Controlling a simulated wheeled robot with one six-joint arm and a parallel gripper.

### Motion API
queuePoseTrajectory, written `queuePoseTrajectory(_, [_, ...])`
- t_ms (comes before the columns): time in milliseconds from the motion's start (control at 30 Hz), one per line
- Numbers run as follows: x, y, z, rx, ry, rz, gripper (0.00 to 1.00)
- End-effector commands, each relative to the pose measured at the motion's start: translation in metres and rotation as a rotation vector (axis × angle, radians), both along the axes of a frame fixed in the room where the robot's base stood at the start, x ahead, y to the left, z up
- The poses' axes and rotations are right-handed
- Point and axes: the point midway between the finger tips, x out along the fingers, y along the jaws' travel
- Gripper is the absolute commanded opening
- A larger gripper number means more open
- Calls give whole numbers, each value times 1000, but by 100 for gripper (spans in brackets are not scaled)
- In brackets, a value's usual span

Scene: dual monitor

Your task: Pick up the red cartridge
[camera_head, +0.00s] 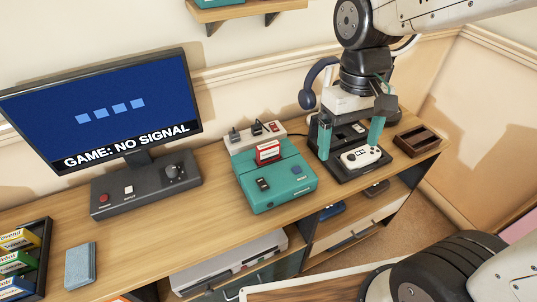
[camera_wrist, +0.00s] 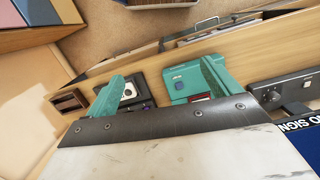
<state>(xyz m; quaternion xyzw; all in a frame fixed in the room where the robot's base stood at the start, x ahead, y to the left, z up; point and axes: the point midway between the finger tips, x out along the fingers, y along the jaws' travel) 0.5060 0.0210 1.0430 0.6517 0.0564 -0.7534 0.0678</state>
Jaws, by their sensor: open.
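The red cartridge (camera_head: 268,151) with a white label stands upright in the top of the teal console (camera_head: 290,195) on the desk. In the wrist view the console (camera_wrist: 184,82) lies by the right finger, and a small red and white part of the cartridge (camera_wrist: 200,98) shows just above the gripper's dark edge, the rest hidden. My gripper (camera_head: 349,150) is open and empty, its teal fingers pointing down. It is to the right of the cartridge, above the black stand with the white controller (camera_head: 360,157). It also shows in the wrist view (camera_wrist: 161,72).
A grey power strip (camera_head: 255,136) with plugs is behind the console. A monitor (camera_head: 100,110) and dark control box (camera_head: 147,184) stand left. Headphones (camera_head: 310,98) hang behind my gripper. A brown tray (camera_head: 417,140) is at right. A cartridge rack (camera_head: 42,262) is far left.

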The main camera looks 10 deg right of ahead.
Motion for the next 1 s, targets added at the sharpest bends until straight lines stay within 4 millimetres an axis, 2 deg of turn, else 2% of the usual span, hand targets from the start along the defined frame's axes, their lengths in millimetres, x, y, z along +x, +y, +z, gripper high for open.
queuePoseTrajectory(33, [15, 10, -12, -5, 22, 21, 89])
queuePoseTrajectory(200, [65, 44, -54, -13, 47, 75, 89])
queuePoseTrajectory(433, [126, 91, -117, -9, 21, 121, 89])
queuePoseTrajectory(567, [158, 110, -138, 6, -37, 123, 89])
queuePoseTrajectory(633, [180, 117, -133, 27, -108, 113, 89])
queuePoseTrajectory(767, [187, 120, -139, 36, -140, 105, 89])
queuePoseTrajectory(1000, [187, 120, -166, 36, -138, 103, 89])
